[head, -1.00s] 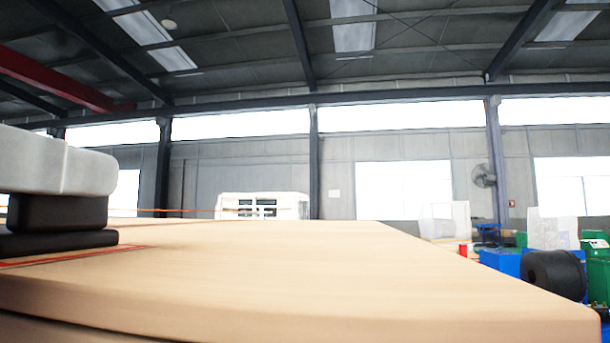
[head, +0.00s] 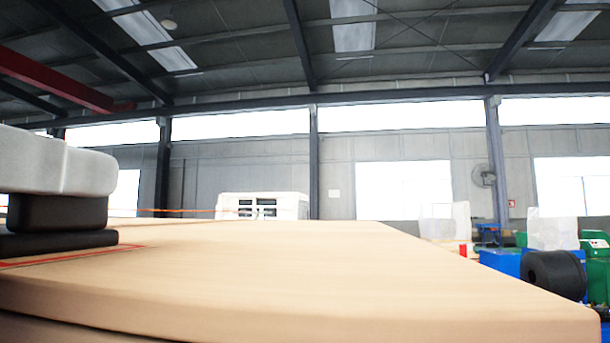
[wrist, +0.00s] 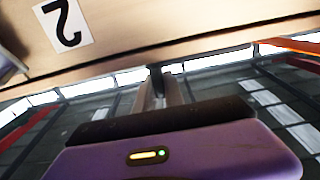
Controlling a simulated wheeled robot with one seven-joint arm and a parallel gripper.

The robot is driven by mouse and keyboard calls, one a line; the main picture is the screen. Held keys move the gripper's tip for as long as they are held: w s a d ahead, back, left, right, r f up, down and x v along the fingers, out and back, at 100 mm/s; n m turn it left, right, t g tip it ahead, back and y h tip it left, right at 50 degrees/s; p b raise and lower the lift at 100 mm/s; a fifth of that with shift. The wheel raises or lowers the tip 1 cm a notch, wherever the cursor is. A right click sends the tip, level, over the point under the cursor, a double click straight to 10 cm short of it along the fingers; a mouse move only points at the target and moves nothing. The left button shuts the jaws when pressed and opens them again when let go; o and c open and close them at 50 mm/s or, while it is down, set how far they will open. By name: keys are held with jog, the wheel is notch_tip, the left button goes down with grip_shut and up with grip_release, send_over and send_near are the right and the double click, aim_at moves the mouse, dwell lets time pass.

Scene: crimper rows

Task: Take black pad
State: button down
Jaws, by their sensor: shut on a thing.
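My gripper (wrist: 161,88) shows in the wrist view beyond a purple housing with a small light. Its narrow grey fingers are shut on a small dark thing (wrist: 157,76), too small and blurred to tell whether it is a pad. In the head view, a flat black slab (head: 55,243) lies at the left on the wooden tabletop (head: 330,270). A thicker black block (head: 58,212) is on it, with a pale grey rounded block (head: 60,165) above.
Red lines mark the tabletop beside the black slab. The rest of the visible tabletop is clear. A white label reading 2 (wrist: 65,24) shows upside down on a pale surface in the wrist view. A black roll (head: 553,275) and green machines stand beyond at the right.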

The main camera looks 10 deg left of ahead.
jog(key=shift+r, duration=2.5)
